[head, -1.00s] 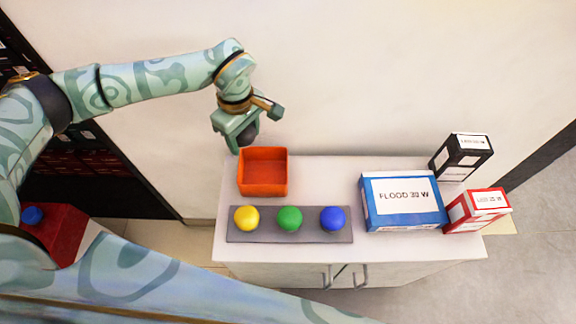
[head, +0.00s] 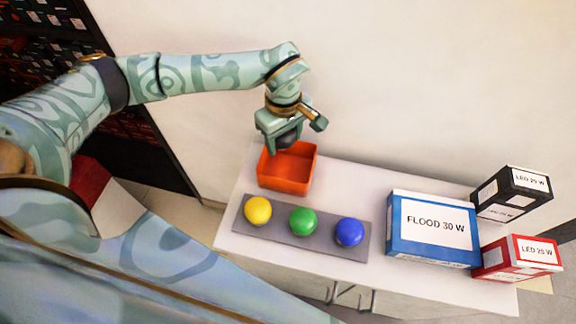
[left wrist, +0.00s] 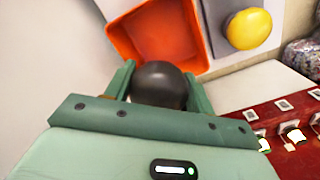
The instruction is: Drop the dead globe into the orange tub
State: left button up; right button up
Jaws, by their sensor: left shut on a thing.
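The dead globe is a dark grey ball (left wrist: 160,82) held between the two fingers of my left gripper (head: 284,144). In the left wrist view, the fingers (left wrist: 160,88) close on it from both sides. The orange tub (head: 285,186) is an open square box at the back left of the cabinet top. The gripper and globe are over the tub's back part in the head view. In the left wrist view the tub (left wrist: 190,35) lies just beyond the globe, and its inside looks empty where it shows. My right gripper is not in view.
A grey strip (head: 277,228) in front of the tub holds a yellow ball (head: 257,210), a green ball (head: 303,222) and a blue ball (head: 349,232). A blue FLOOD box (head: 433,230), a black box (head: 512,194) and a red box (head: 517,258) stand at the right.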

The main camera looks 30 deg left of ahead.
pick_arm(q)
jog(key=shift+r, duration=0.1)
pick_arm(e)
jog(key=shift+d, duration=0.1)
pick_arm(q)
jog(key=o, duration=1.1)
jog(key=shift+c, duration=0.2)
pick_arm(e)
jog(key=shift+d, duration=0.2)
pick_arm(q)
jog(key=shift+r, duration=0.1)
notch_tip(320, 180, up, 16)
jog(key=p, duration=0.4)
jog(key=shift+p, duration=0.3)
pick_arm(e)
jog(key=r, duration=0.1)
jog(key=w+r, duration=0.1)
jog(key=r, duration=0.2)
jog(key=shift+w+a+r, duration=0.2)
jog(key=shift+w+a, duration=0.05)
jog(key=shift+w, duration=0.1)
